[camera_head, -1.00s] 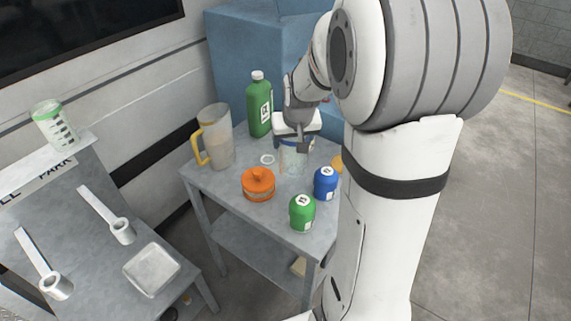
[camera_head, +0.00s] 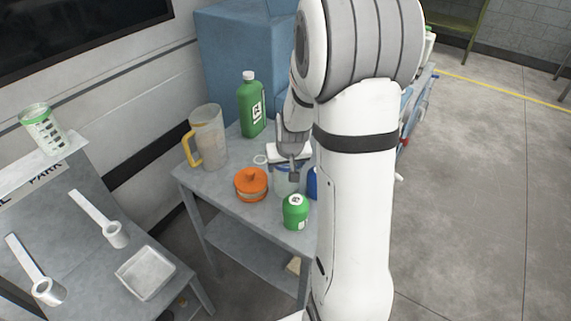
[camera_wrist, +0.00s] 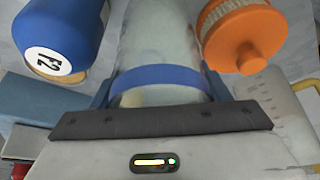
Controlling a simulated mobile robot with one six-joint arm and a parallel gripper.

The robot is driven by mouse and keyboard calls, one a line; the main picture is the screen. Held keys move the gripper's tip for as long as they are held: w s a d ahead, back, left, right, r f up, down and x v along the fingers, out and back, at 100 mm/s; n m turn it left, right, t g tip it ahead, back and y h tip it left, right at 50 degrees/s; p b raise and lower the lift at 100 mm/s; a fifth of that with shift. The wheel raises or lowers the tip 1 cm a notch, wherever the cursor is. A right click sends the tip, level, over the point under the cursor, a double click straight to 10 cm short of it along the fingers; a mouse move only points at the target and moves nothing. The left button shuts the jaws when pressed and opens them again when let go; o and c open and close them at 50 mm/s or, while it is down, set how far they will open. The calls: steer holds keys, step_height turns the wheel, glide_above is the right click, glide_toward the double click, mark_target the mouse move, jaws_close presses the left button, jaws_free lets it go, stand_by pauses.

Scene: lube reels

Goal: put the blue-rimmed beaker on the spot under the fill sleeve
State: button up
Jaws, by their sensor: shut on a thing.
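The blue-rimmed beaker (camera_head: 284,186) is a clear vessel over the grey side table (camera_head: 214,189), between the orange lidded pot and a blue bottle. My gripper (camera_head: 288,166) is shut on it. In the wrist view the fingers sit on both sides of its blue band (camera_wrist: 157,79). I cannot tell whether its base touches the table. At the left, two white arms end in ring-like sleeves, one farther back (camera_head: 115,235) and one nearer (camera_head: 48,291). Which is the fill sleeve cannot be told. The sign there reads "PARK"; its other word is cut off.
The orange pot (camera_head: 251,184), a green can (camera_head: 295,212), a blue bottle (camera_wrist: 62,35), a yellow-handled jug (camera_head: 208,140) and a tall green bottle (camera_head: 252,108) crowd the side table. A square tray (camera_head: 145,272) lies on the left bench. A green-rimmed beaker (camera_head: 42,128) stands on its shelf.

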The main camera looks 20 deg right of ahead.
steer(key=o, duration=1.1)
